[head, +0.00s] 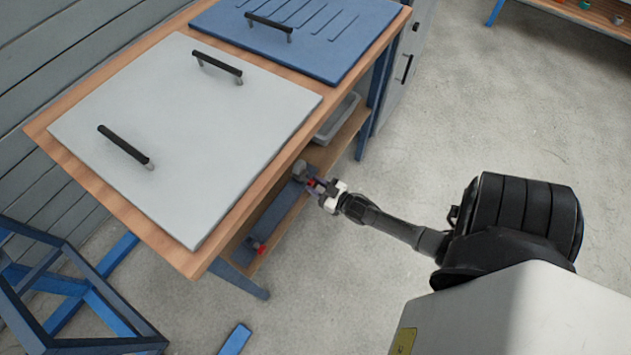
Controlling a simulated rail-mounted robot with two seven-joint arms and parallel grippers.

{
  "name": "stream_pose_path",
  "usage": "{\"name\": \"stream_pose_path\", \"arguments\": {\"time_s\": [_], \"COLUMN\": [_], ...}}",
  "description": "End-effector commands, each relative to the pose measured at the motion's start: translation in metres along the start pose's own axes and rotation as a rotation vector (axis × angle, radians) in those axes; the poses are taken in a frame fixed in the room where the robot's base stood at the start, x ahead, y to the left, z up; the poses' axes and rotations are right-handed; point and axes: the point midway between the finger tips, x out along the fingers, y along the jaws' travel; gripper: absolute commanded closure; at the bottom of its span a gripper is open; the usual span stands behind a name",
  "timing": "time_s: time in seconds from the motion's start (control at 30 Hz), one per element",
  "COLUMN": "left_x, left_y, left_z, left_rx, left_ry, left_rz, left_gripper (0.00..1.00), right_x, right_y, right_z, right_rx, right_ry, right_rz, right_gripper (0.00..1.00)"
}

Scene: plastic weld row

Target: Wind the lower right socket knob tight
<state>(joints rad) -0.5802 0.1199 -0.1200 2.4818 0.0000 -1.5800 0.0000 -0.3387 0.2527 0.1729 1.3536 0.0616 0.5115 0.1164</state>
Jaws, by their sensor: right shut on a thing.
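On the lower shelf under the bench, a grey socket (300,170) with a red knob (311,183) sits at the far end of a dark blue-grey bar. My right gripper (319,188) reaches in from the right and is shut on this red knob, its fingers covering part of it. How far the knob is wound cannot be told. Another red knob (261,248) with a grey part shows at the near end of the bar, with no gripper at it. My left gripper is out of view.
The wooden bench top (291,131) overhangs the shelf and carries a grey panel (170,150) and a blue panel (335,45), both with black handles. A grey tray (338,120) stands further along the shelf. A blue frame (85,290) stands at lower left.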

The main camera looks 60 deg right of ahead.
Motion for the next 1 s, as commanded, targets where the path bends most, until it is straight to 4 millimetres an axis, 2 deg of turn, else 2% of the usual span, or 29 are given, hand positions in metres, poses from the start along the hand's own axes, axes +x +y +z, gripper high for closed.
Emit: {"name": "stream_pose_path", "arguments": {"time_s": [0.13, 0.4, 0.43, 0.67, 1.0], "left_x": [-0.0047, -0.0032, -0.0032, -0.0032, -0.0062], "left_y": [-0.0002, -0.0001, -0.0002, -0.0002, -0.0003], "left_z": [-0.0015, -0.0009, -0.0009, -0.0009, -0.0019], "left_rx": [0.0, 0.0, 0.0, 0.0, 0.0], "left_ry": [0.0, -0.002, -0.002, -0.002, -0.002], "left_rz": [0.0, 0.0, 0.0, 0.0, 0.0], "left_gripper": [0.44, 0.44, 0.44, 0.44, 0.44], "right_x": [-0.0002, -0.0003, -0.0003, 0.0, -0.005], "right_y": [0.0, -0.0002, -0.0002, -0.0002, 0.0], "right_z": [0.0003, 0.0013, 0.0014, 0.0008, -0.0005], "right_rx": [-0.066, -0.069, -0.069, -0.068, -0.067], "right_ry": [-0.001, -0.001, -0.001, 0.0, 0.0], "right_rz": [0.0, 0.0, 0.0, 0.0, 0.0], "right_gripper": [0.93, 0.93, 0.67, 0.45, 0.44]}}
